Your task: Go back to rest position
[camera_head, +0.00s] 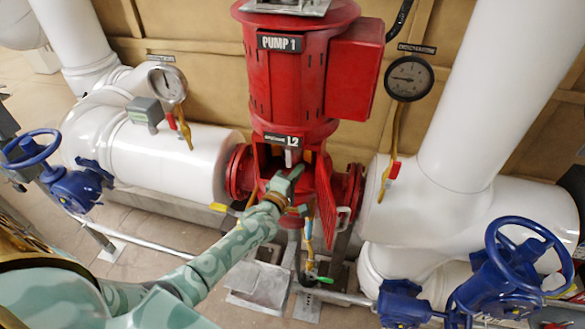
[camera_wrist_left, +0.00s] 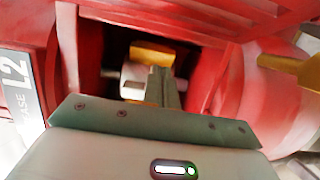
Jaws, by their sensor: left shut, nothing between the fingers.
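The red pump (camera_head: 300,90) stands upright in the middle of the head view, with a "PUMP 1" plate on top and an "L2" plate lower down. My left arm reaches in from the lower left. My left gripper (camera_head: 288,178) is at the opening in the pump's lower housing, under the "L2" plate. The left wrist view shows the gripper (camera_wrist_left: 168,88) pointing into the dark opening, shut and empty. A yellow part and a pale cylinder (camera_wrist_left: 136,75) are inside the opening, behind the fingers. My right gripper is not in view.
White pipes (camera_head: 170,155) run to both sides of the pump. Blue handwheel valves stand at left (camera_head: 80,187) and lower right (camera_head: 520,255). Gauges hang at left (camera_head: 167,84) and right (camera_head: 408,78). Some tiled floor (camera_head: 150,262) is clear at lower left.

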